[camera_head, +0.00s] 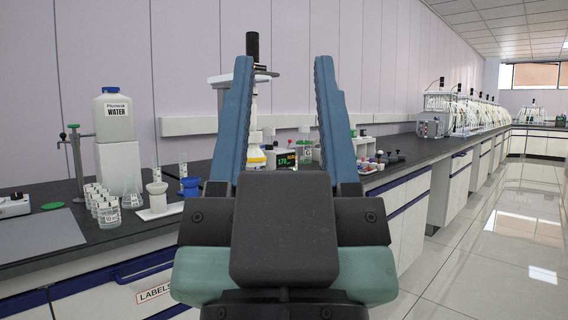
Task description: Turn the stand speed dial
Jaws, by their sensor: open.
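My gripper (283,64) fills the middle of the view, with its two blue fingers upright, wide apart and nothing between them. Behind it, on the bench, a tall stand (262,76) with a black cylinder on top is partly covered by the left finger. Between the fingers, farther back, is a small dark unit with a lit display (286,160) and a yellow-and-white base (256,158) beside it. I cannot make out the speed dial; it is too small or hidden. The gripper appears well short of the stand and not touching it.
A dark bench (60,190) runs along the wall. It holds a water canister (113,118), several labelled beakers (100,204), a green-topped clamp stand (75,160) and glass reactors (465,112) farther right. The tiled floor (480,260) at right is clear.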

